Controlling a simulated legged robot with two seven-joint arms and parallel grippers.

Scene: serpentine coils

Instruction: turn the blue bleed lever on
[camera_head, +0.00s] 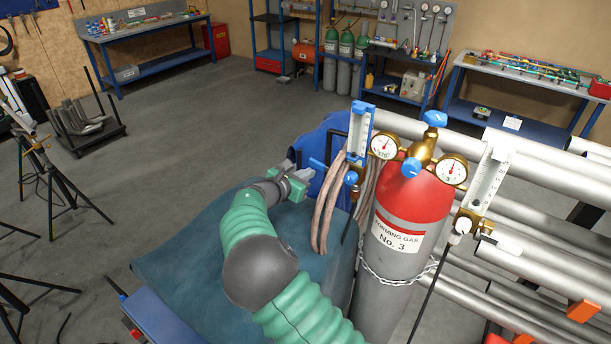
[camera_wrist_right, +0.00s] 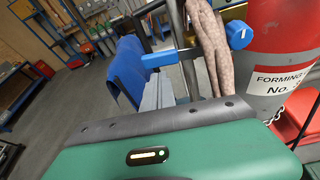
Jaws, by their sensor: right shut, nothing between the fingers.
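The blue bleed lever (camera_head: 318,164) is a short bar beside the hoses, left of the gas cylinder. In the right wrist view the lever (camera_wrist_right: 160,60) points left, roughly level, just beyond the fingers. My right gripper (camera_head: 303,174) is shut and empty, with its tips close to the lever. In the wrist view the right gripper (camera_wrist_right: 160,95) reaches toward the lever; I cannot tell whether they touch. My left gripper is not in view.
A grey cylinder with a red top (camera_head: 412,195) stands to the right, chained, with gauges (camera_head: 385,146) and a blue-framed flowmeter (camera_head: 361,130). Pinkish hoses (camera_head: 328,205) hang beside the lever. A blue knob (camera_wrist_right: 239,35) is close to the right. Steel pipes (camera_head: 540,170) lie farther right.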

